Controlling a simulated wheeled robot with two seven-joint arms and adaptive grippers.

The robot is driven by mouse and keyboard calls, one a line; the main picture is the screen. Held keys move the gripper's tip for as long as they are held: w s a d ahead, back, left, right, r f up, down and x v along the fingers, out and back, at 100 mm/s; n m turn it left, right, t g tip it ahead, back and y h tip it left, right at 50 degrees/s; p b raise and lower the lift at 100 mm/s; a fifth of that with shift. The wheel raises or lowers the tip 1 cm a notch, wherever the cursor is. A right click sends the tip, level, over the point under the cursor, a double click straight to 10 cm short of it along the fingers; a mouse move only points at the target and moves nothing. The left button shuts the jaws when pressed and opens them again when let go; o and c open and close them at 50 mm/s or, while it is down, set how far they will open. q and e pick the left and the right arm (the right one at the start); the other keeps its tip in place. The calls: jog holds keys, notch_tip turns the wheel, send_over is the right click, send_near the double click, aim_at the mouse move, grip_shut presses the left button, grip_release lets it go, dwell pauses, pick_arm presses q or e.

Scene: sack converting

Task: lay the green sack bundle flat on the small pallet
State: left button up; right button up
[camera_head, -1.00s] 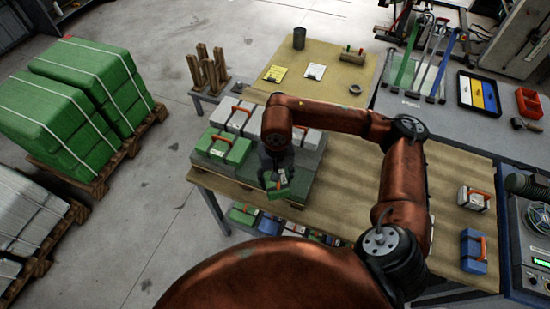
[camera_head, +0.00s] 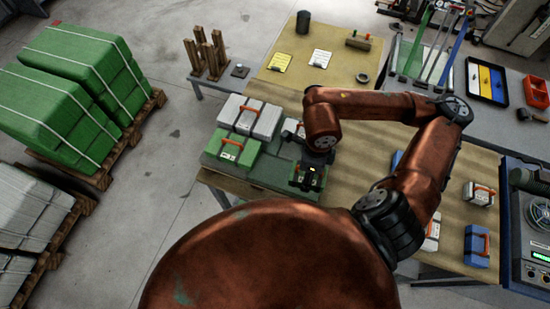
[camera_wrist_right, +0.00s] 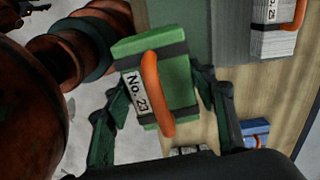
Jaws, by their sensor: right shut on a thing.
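My right gripper (camera_head: 311,180) is shut on a green sack bundle (camera_wrist_right: 178,75) with an orange handle and a "No. 23" label. In the right wrist view the bundle sits between the two fingers, slightly tilted. In the head view the gripper mostly hides it. The small pallet (camera_head: 272,176), a low greenish slab at the table's left, carries another green bundle (camera_head: 232,154) and white-grey bundles (camera_head: 262,122). The gripper is over the pallet's right front part; I cannot tell whether the held bundle touches it. My left gripper is not in view.
White bundles (camera_head: 478,194) and a blue bundle (camera_head: 476,246) stand on the table (camera_head: 355,170) to the right. Large pallets of green sacks (camera_head: 70,90) and white sacks (camera_head: 30,215) stand on the floor at left. Wooden posts (camera_head: 208,52) stand behind the pallet.

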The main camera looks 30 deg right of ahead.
jog(key=shift+s+r+m, duration=0.1)
jog(key=shift+r+m, duration=0.05)
jog(key=shift+m, duration=0.25)
jog(key=shift+w+a+f+b, duration=0.1)
jog(key=shift+w+f+b, duration=0.25)
jog(key=shift+w+b, duration=0.15)
jog(key=shift+w+a+f+b, duration=0.1)
jog(key=shift+w+f+b, duration=0.25)
jog(key=shift+w, duration=0.25)
jog(key=w+a+f+p, duration=0.1)
jog(key=w+f+p, duration=0.1)
jog(key=w, duration=0.4)
jog(key=p, duration=0.1)
send_over(278, 167)
jog(key=s, duration=0.1)
notch_tip(278, 167, down, 5)
jog(key=shift+d+f, duration=0.1)
jog(key=shift+w+f, duration=0.5)
jog(key=shift+f, duration=0.15)
notch_tip(278, 167, down, 3)
jog(key=shift+r+p, duration=0.1)
jog(key=shift+p, duration=0.85)
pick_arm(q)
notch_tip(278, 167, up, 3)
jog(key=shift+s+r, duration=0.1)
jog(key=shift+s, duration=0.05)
pick_arm(e)
jog(key=shift+f, duration=0.2)
